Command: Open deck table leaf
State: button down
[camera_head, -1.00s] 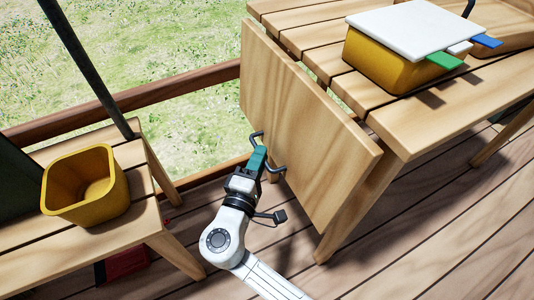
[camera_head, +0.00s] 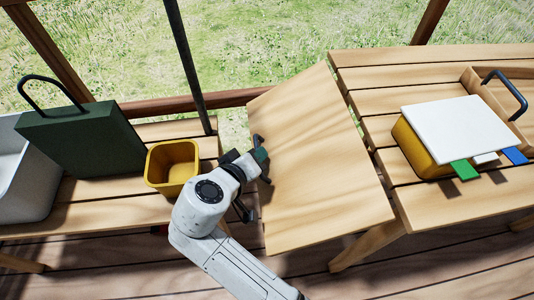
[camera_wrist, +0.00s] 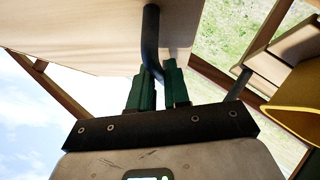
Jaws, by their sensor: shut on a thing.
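The deck table leaf (camera_head: 318,165) is a wide wooden panel at the left end of the slatted deck table (camera_head: 440,210). It is raised and slopes down to the left from the table's edge. A dark bar handle (camera_head: 265,176) sits on its outer left edge. My gripper (camera_head: 260,156) has green fingers and is shut on this handle.
A yellow bin (camera_head: 172,168) stands on the slatted bench (camera_head: 130,215) just left of my gripper. A dark green case (camera_head: 82,142) and a grey tub (camera_head: 25,175) stand further left. On the table are a yellow box with a white lid (camera_head: 455,122) and a wooden tray (camera_head: 475,82).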

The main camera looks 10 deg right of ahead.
notch_tip(320, 180, up, 14)
jog(key=m+y+p, duration=0.2)
jog(key=y+p, duration=0.1)
jog(key=p, duration=0.9)
jog(key=shift+f+y, duration=0.2)
jog(key=shift+y, duration=0.2)
jog(key=c, duration=1.2)
grip_release()
jog(key=shift+d, duration=0.15)
jog(key=shift+o, duration=0.2)
jog(key=p+v, duration=0.1)
jog(key=v, duration=0.9)
jog(key=shift+r+p, duration=0.3)
jog(key=shift+r, duration=0.05)
jog(key=shift+s, duration=0.1)
